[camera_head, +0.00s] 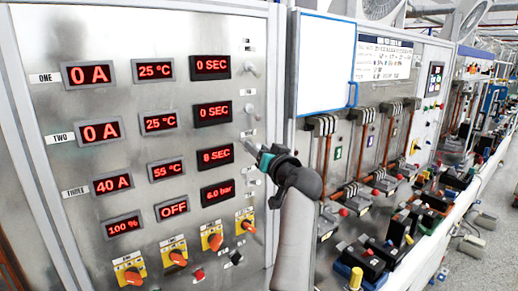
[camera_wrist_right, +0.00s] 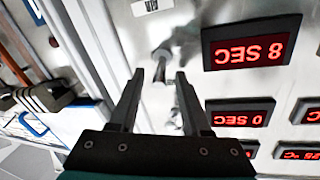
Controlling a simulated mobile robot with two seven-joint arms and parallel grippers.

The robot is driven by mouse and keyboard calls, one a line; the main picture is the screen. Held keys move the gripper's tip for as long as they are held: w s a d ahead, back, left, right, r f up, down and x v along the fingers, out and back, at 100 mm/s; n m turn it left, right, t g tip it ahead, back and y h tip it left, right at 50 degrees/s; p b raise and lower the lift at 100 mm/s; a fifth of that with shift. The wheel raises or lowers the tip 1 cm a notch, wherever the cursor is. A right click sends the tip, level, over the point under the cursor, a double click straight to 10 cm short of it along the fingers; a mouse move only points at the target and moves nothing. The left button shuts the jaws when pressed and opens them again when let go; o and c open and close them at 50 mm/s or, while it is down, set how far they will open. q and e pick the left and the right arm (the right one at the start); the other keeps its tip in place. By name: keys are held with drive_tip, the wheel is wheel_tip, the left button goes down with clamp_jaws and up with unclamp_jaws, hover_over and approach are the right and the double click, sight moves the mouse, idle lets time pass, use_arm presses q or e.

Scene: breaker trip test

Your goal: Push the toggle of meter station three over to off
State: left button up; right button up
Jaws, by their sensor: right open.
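Row three of the steel panel (camera_head: 80,192) carries the label THREE and reads 40 A (camera_head: 113,185), 55 °C and 8 SEC (camera_head: 215,155). My right gripper (camera_head: 252,147) is at the panel's right side, just right of the 8 SEC display, and covers this row's toggle in the head view. In the right wrist view the picture is upside down. The metal toggle (camera_wrist_right: 162,60) beside the 8 SEC display (camera_wrist_right: 252,52) shows between and just beyond the open fingertips (camera_wrist_right: 160,75). Contact cannot be told. My left gripper is not in view.
Toggles for row one (camera_head: 250,69) and row two (camera_head: 250,108) stand above my gripper. Orange knobs (camera_head: 212,240) line the panel's bottom. A white cabinet (camera_head: 325,65) with a blue-edged door and a crowded bench (camera_head: 420,220) lie to the right.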

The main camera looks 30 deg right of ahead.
clamp_jaws()
idle(0.4)
